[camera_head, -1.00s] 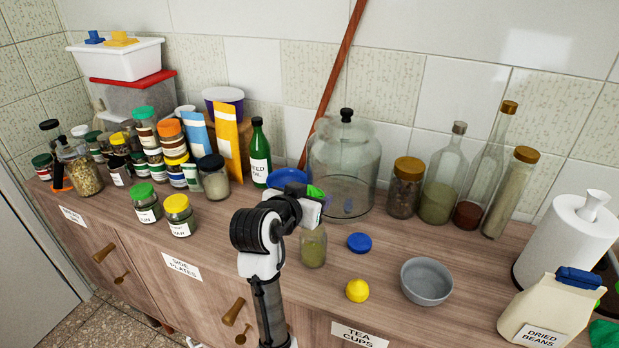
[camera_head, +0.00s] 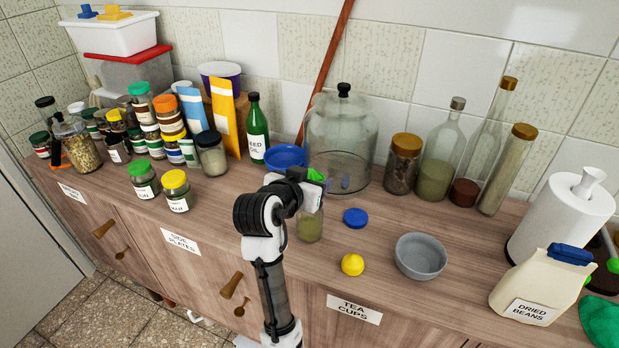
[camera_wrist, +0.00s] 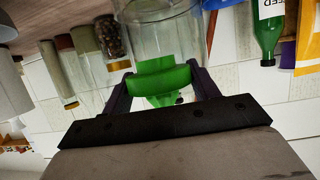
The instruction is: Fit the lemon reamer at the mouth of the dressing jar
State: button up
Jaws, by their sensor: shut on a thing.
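The lemon reamer is bright green. It shows between my gripper's fingers in the wrist view (camera_wrist: 165,82), and a little of its green shows in the head view (camera_head: 316,175). My gripper (camera_wrist: 160,85) is shut on it; its end also shows in the head view (camera_head: 310,190). The dressing jar (camera_head: 310,228) is a small clear jar with green-brown contents, upright on the counter directly below my gripper in the head view. My gripper hides its mouth. I cannot tell whether the reamer touches the rim.
A large lidded glass jar (camera_head: 341,125) stands close behind my gripper, with a blue bowl (camera_head: 284,156) to its left. Several spice jars stand at left.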

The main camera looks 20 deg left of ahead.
jog(key=shift+f+b, duration=1.25)
jog(key=shift+f, duration=0.9)
jog(key=shift+f+b, duration=0.5)
jog(key=shift+f, duration=0.65)
dwell(0.4)
jog(key=o, duration=1.1)
jog(key=shift+c, duration=0.2)
jog(key=d+b+v, duration=0.1)
jog(key=b+v, duration=0.1)
jog(key=v, duration=1.1)
jog(key=shift+s+a, duration=0.45)
jog(key=shift+a, duration=0.05)
jog(key=shift+r, duration=0.15)
